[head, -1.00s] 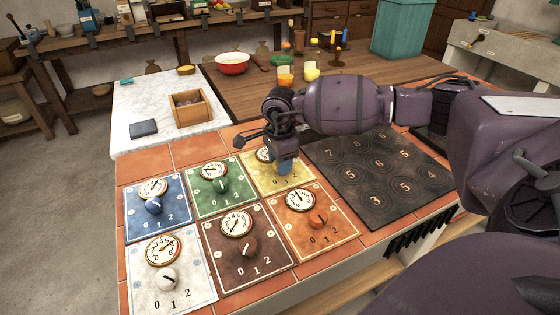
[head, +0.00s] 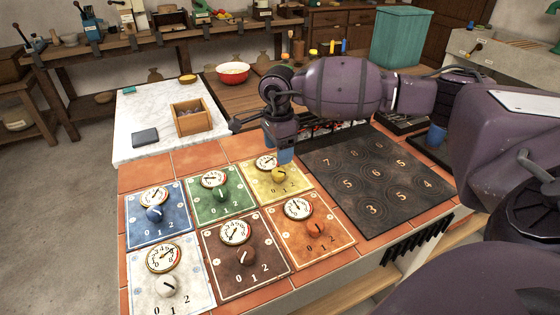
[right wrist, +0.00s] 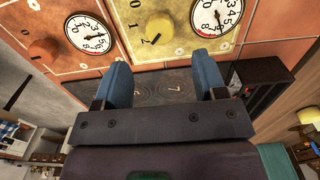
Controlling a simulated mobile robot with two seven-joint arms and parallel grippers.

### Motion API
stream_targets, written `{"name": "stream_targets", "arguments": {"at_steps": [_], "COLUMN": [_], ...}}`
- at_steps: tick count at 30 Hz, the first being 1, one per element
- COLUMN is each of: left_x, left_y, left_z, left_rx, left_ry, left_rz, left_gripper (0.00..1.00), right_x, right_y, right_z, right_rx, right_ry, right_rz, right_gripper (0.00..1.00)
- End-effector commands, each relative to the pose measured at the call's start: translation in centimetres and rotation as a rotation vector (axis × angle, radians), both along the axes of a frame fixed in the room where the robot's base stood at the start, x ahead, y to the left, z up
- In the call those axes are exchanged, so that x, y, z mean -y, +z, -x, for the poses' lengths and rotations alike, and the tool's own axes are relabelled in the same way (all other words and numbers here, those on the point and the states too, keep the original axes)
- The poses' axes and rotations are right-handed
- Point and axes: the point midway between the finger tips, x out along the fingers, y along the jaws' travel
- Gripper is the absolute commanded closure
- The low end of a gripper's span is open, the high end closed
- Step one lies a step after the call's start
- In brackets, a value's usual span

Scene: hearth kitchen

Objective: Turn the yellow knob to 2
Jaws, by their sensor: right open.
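The yellow knob (head: 278,175) sits on the yellow panel (head: 262,186), below a round dial (head: 265,162) and above the digits 0, 1, 2. My right gripper (head: 285,158) is just above and beyond the knob, pointing down, apart from it. In the right wrist view the gripper (right wrist: 163,80) is open with two blue fingers and nothing between them. The yellow knob (right wrist: 159,27) shows beyond the fingers there. Its dark mark seems to point toward the 2 side, but I cannot read it exactly. My left gripper is out of view.
Blue (head: 141,228), green (head: 233,203), white (head: 197,291), brown (head: 263,279) and orange (head: 337,241) knob panels surround the yellow one. A dark numbered plate (head: 400,205) lies right. A wooden box (head: 190,119) and red bowl (head: 232,73) stand behind.

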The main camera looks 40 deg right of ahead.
Motion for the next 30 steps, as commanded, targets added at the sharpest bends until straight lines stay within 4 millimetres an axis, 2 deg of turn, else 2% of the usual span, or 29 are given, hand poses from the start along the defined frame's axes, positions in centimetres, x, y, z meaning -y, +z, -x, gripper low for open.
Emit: {"name": "stream_targets", "arguments": {"at_steps": [1,3,9,19,30], "left_x": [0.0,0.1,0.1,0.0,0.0], "left_y": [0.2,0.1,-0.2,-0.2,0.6], "left_z": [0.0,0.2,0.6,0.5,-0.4], "left_rx": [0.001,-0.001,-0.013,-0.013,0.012], "left_ry": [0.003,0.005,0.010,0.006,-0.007], "left_rz": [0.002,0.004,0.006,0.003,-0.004], "left_gripper": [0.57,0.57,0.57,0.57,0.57], "right_x": [0.0,0.0,0.0,0.0,0.0], "right_y": [1.1,2.0,3.2,3.3,3.3], "right_z": [0.0,0.0,0.0,0.0,0.0], "right_rx": [0.005,0.003,0.001,-0.001,-0.001], "right_ry": [0.000,0.000,0.000,0.000,0.001], "right_rz": [0.001,0.001,0.000,0.000,0.000], "right_gripper": [0.35,0.35,0.35,0.35,0.35]}}
